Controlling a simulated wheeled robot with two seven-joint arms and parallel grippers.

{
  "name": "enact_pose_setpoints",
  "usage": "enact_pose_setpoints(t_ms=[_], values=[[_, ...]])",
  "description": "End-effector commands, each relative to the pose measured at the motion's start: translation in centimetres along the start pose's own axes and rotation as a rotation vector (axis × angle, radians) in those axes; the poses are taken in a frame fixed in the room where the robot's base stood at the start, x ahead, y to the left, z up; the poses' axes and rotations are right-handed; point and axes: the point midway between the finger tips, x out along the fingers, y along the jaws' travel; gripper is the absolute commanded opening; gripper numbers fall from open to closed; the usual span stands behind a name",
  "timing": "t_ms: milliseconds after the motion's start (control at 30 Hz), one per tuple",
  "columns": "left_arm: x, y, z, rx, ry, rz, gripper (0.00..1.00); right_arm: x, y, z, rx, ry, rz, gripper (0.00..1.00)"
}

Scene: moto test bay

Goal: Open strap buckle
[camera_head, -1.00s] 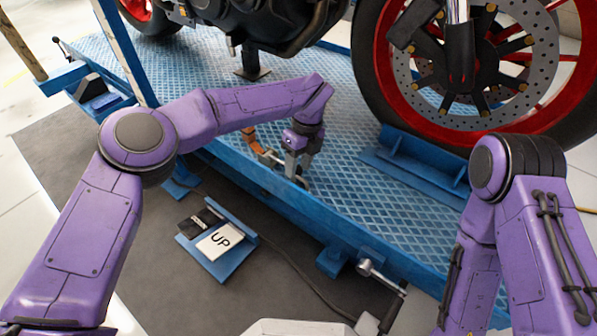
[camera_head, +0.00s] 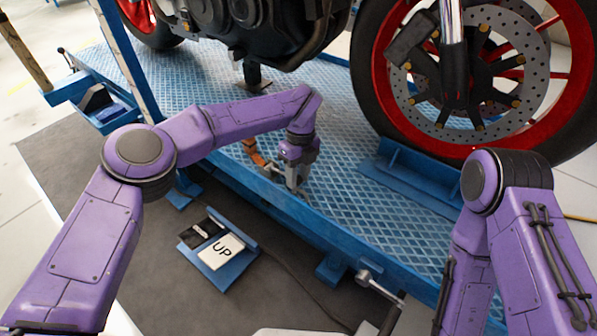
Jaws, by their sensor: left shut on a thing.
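An orange strap (camera_head: 253,151) lies at the near edge of the blue lift platform (camera_head: 345,180). Its metal buckle (camera_head: 272,168) is at the strap's lower end, small and partly covered by my gripper. My left gripper (camera_head: 296,186) points down at the platform's near rim, just right of the strap. It is shut on the buckle, though its fingertips are small and the exact grip is hard to see. My right arm comes down at the right; its gripper is outside the picture.
A motorcycle with a red-rimmed front wheel (camera_head: 480,70) stands on the platform, beside a blue wheel chock (camera_head: 415,170). A pedal marked UP (camera_head: 222,250) sits on the dark floor mat (camera_head: 150,235). A crank handle (camera_head: 380,287) sticks out at the near edge.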

Motion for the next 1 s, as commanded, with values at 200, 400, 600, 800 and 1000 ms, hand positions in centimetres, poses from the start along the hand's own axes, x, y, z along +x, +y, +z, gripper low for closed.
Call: enact_pose_setpoints(t_ms=[200, 400, 600, 800, 1000], values=[[-2.1, 0.6, 0.4, 0.024, 0.16, -0.027, 0.0, -3.5, 0.2, -2.3, 0.103, 0.117, 0.007, 0.43], [-3.1, 0.9, 1.1, 0.052, 0.298, -0.057, 0.0, -4.4, 0.3, -2.7, 0.1, 0.119, 0.007, 0.43], [-3.7, 1.1, 1.7, 0.073, 0.402, -0.079, 0.0, -4.1, 0.3, -2.6, 0.1, 0.119, 0.007, 0.43], [-4.2, 1.3, 2.0, 0.088, 0.463, -0.089, 0.0, -3.8, 0.3, -2.5, 0.099, 0.118, 0.007, 0.43], [-4.4, 1.4, 2.2, 0.093, 0.484, -0.093, 0.0, -3.7, 0.2, -2.5, 0.099, 0.117, 0.007, 0.43]])
